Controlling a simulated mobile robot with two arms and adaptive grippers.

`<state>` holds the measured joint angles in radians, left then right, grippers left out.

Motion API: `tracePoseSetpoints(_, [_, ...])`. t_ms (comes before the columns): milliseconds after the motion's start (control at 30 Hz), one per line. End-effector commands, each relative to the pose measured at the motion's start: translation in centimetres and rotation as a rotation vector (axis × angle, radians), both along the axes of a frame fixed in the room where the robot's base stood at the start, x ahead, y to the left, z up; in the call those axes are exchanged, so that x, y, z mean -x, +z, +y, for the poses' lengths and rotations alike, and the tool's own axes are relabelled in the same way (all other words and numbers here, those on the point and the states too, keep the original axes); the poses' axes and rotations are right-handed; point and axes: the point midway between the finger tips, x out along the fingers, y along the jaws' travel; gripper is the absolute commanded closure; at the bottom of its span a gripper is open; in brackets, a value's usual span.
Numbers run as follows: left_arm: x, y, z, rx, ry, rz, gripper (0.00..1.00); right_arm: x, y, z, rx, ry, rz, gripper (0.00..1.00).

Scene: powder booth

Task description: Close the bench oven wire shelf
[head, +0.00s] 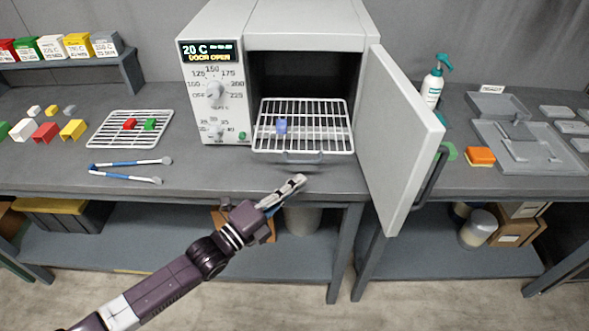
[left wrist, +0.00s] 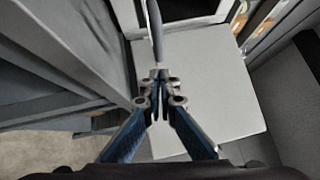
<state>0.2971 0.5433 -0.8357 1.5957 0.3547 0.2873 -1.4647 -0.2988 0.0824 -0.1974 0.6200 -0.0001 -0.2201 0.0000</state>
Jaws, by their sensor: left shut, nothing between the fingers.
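The bench oven (head: 215,30) stands on the bench with its display reading "DOOR OPEN". Its white door (head: 398,140) is swung open to the right. The wire shelf (head: 345,140) sticks out of the dark oven opening towards me, with a grey handle (head: 300,160) along its front. A small blue block (head: 281,126) sits on the shelf. My left gripper (head: 296,184) is shut and empty, just in front of and below the shelf handle, apart from it in the head view. Its closed fingers also show in the left wrist view (left wrist: 158,84). My right gripper is not in view.
A wire rack (head: 112,140) with a red and a green block lies left of the oven. Blue-handled tongs (head: 130,163) lie near the front edge. The open door blocks the right side.

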Motion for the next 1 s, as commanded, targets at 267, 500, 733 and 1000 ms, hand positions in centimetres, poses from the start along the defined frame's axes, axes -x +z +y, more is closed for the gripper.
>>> tracePoseSetpoints(267, [-2.7, 0.5, 0.3, -0.003, 0.002, -0.001, 1.0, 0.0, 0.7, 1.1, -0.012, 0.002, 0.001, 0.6])
tracePoseSetpoints(500, [-3.1, 0.5, 0.3, -0.002, 0.002, 0.0, 1.0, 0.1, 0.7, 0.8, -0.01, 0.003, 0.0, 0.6])
tracePoseSetpoints(733, [-3.1, 0.5, 0.3, -0.002, 0.002, 0.0, 1.0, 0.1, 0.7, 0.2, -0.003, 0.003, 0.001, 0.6])
tracePoseSetpoints(1000, [-4.1, 0.3, 0.3, -0.003, 0.004, -0.002, 1.0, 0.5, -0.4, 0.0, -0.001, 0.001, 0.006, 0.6])
